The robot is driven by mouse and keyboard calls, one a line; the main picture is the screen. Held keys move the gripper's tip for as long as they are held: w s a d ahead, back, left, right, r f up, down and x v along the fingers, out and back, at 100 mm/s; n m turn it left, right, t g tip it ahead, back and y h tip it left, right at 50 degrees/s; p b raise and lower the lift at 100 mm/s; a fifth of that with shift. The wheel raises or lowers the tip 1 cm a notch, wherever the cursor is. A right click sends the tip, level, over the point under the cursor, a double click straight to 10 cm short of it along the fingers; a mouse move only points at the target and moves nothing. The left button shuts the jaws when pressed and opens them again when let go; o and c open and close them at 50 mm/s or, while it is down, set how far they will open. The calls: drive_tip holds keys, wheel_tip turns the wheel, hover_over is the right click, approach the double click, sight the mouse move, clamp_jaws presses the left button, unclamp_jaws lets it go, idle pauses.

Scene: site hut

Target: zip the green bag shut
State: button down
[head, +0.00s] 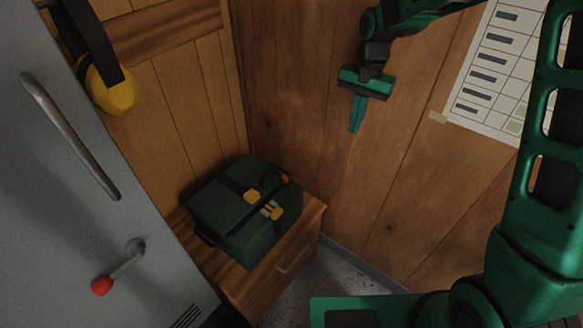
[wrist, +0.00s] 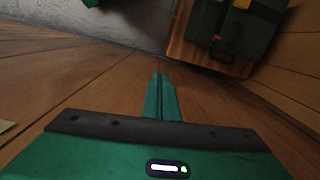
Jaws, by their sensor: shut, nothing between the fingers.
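The dark green bag (head: 240,215) sits on a small wooden cabinet in the corner. It has dark straps and orange-yellow parts (head: 252,197) on its top and front. The zip and whether it is open cannot be made out clearly. My gripper (head: 355,130) is shut and empty, up and to the right of the bag, in front of the wood wall and well apart from the bag. In the wrist view, the shut fingers (wrist: 160,78) point upward in the picture, and part of the bag (wrist: 245,32) shows at the top right.
The wooden cabinet (head: 245,288) has a drawer with a metal handle. A grey metal door (head: 60,190) with a long handle and a red-knobbed lever (head: 102,286) stands at the left. Yellow ear defenders (head: 112,95) hang above. Free room lies between gripper and bag.

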drive_tip(key=w+a+f+m+g+y, duration=0.1)
drive_tip(key=w+a+f, duration=0.1)
drive_tip(key=a+f, duration=0.5)
drive_tip(key=w+a+f+g, duration=0.1)
drive_tip(key=w+a+f, duration=0.25)
drive_tip(key=a, duration=0.55)
drive_tip(key=x, duration=1.1)
drive_tip(key=shift+s+a+f, duration=0.1)
drive_tip(key=shift+a+f, duration=0.05)
drive_tip(key=shift+a, duration=0.1)
drive_tip(key=shift+d, duration=0.2)
drive_tip(key=shift+s+a, duration=0.35)
drive_tip(key=shift+a, duration=0.15)
hover_over(234, 232)
drive_tip(key=w, duration=0.1)
drive_tip(key=shift+d, duration=0.4)
